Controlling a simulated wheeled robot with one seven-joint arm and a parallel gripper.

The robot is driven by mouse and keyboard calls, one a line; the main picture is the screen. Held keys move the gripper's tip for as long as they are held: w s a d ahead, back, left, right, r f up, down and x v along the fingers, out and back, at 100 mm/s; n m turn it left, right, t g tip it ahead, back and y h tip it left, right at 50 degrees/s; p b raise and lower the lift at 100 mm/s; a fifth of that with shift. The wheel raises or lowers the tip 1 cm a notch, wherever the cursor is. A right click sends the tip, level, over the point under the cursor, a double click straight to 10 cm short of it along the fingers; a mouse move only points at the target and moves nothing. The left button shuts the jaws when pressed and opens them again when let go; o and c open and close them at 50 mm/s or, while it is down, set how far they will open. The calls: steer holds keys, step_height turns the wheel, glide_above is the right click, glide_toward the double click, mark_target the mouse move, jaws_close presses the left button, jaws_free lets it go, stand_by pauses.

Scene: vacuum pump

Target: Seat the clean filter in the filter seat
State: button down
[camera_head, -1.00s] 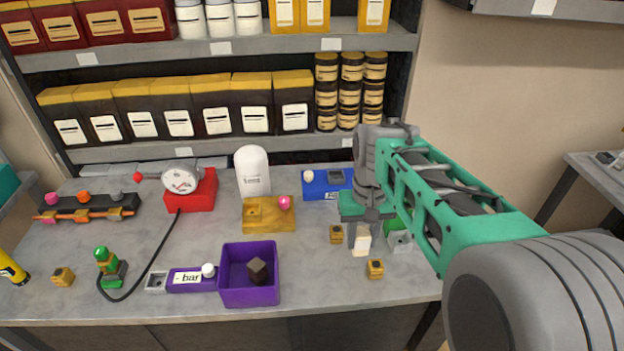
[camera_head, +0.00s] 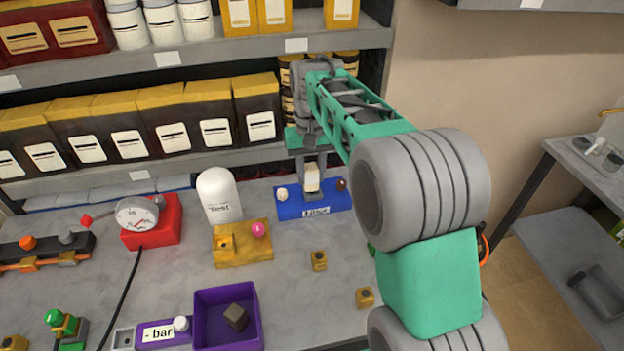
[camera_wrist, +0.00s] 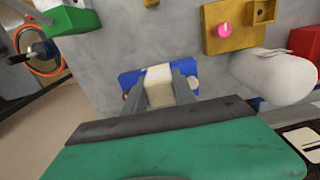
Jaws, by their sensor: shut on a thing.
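The clean filter, a cream block (camera_head: 312,178), is between the grey fingers of my gripper (camera_head: 312,186), which is shut on it. It also shows in the wrist view (camera_wrist: 159,85). The blue filter base (camera_head: 290,206), with a white label on its front, stands at the back of the bench. The filter is over the middle of this base in both views. The seat is hidden behind the filter and fingers, so I cannot tell whether the filter is in it or just above. A cream knob (camera_head: 282,194) is on the base's left and a dark brown one (camera_head: 341,184) on its right.
A white dome labelled "Test" (camera_head: 219,194) and a yellow base with a pink knob (camera_head: 243,252) stand left of the blue base. A purple bin (camera_head: 212,335) holds a dark block (camera_head: 235,316). Two small yellow blocks (camera_head: 319,260) (camera_head: 364,297) lie in front. Shelves rise close behind.

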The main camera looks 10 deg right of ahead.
steer(key=w+f, duration=0.2)
steer(key=w+d+f+p, duration=0.1)
steer(key=w+f, duration=0.1)
steer(key=w+d+f+p, duration=0.1)
steer(key=w+f, duration=0.1)
steer(key=w, duration=0.1)
steer(key=shift+f, duration=0.3)
step_height(320, 180, down, 3)
steer(key=shift+w+f+p, duration=0.1)
steer(key=shift+f+p, duration=0.1)
steer(key=shift+p, duration=0.2)
steer(key=shift+f, duration=0.3)
steer(key=c, duration=1.4)
jaws_free()
steer(key=shift+f, duration=0.1)
steer(key=o, duration=0.4)
steer(key=shift+r, duration=0.2)
steer(key=shift+w, duration=0.1)
